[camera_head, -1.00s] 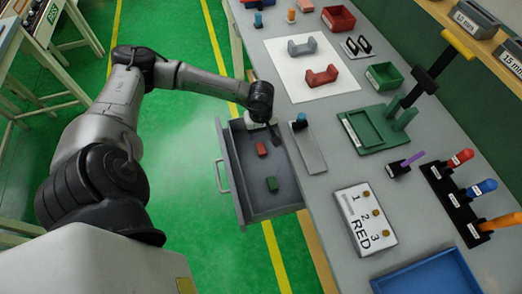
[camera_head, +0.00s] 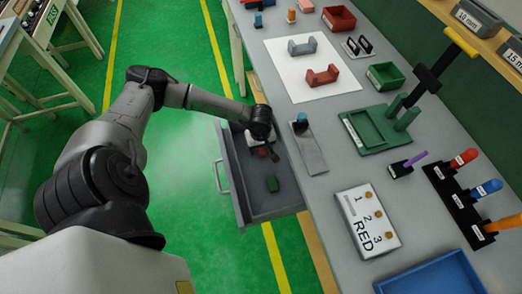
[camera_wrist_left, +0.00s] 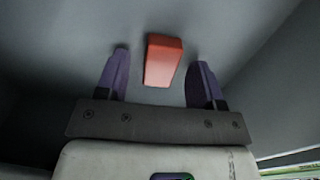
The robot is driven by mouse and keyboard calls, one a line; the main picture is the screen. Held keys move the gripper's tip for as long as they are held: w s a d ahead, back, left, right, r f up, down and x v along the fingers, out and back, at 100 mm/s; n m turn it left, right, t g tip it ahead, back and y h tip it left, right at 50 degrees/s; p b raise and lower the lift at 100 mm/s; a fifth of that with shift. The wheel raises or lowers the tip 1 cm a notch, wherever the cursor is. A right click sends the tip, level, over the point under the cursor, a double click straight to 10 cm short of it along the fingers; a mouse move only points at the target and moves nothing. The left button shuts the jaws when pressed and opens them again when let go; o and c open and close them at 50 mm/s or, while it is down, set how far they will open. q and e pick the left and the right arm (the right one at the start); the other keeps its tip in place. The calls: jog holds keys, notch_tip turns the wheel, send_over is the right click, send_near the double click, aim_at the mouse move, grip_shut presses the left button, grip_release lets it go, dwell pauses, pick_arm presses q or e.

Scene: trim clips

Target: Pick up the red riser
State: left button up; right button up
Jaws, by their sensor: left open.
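The red riser (camera_head: 262,152) is a small red block lying in the open grey drawer; in the head view my left gripper (camera_head: 268,152) partly covers it. In the left wrist view the red riser (camera_wrist_left: 163,60) shows between the two purple fingers of my left gripper (camera_wrist_left: 160,82), with a gap on each side. The left gripper is open and holds nothing. How far the fingertips are above the drawer floor is hard to tell. My right gripper is not in view.
The drawer's walls stand close around the gripper. On the table above are a grey strip with a blue knob (camera_head: 312,155), a green fixture (camera_head: 365,132) and a label box (camera_head: 366,222).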

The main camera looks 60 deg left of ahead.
pick_arm(q)
jog(key=shift+f, duration=0.1)
jog(key=shift+c, duration=0.3)
jog(key=c, duration=0.9)
jog(key=shift+c, duration=0.2)
